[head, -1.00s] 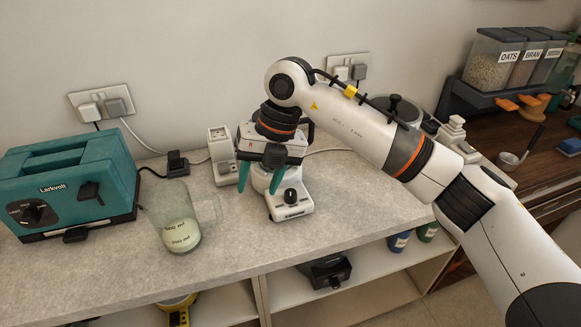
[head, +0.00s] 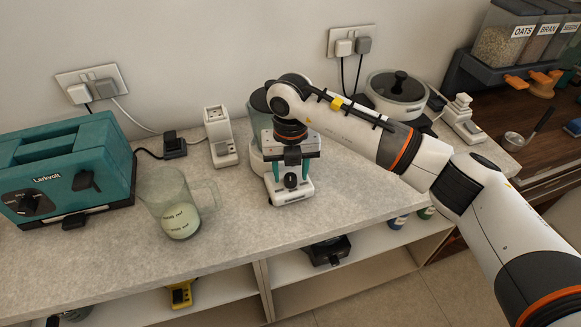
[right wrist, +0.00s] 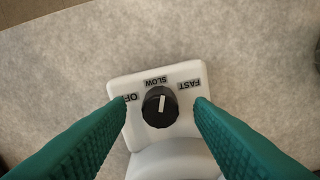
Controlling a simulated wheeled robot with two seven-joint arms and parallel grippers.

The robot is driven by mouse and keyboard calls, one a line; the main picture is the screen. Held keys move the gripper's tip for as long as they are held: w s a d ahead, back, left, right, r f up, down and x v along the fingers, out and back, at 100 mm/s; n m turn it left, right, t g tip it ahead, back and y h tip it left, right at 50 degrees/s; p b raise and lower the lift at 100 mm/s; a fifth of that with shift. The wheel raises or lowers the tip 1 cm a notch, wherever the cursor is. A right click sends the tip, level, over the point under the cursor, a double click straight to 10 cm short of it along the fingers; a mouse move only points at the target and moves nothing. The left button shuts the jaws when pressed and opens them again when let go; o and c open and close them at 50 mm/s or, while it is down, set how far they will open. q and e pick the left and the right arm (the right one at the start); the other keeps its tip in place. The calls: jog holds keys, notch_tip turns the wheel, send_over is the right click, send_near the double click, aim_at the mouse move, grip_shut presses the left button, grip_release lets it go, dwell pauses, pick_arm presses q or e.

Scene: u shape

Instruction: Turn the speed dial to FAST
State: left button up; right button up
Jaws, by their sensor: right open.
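The speed dial (right wrist: 160,107) is a black knob with a white pointer line on the white front base of a blender-like appliance (head: 290,192). In the right wrist view its labels read OFF, SLOW and FAST, and the line points toward SLOW. My right gripper (head: 291,170) is open, with its green fingers on either side of the dial. In the right wrist view the fingertips (right wrist: 160,100) are apart from the knob, with a gap on each side. The dial shows small between the fingers in the head view (head: 291,181). My left gripper is not in view.
A clear measuring jug (head: 180,210) with pale liquid stands left of the appliance. A teal toaster (head: 70,170) is farther left. A white socket block (head: 221,140) stands behind, and a pot (head: 398,92) sits to the right. The grey counter (head: 350,190) is clear right of the dial.

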jog(key=shift+f, duration=0.4)
jog(key=shift+c, duration=0.6)
jog(key=c, duration=0.9)
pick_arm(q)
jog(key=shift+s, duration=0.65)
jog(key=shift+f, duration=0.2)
pick_arm(e)
jog(key=shift+m, duration=0.3)
jog(key=m+b, duration=0.1)
jog(key=m, duration=0.1)
jog(key=shift+m, duration=0.3)
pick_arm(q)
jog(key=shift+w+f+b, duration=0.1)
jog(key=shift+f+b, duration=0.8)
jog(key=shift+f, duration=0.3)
pick_arm(e)
jog(key=shift+m, duration=2.2)
jog(key=shift+r, duration=0.1)
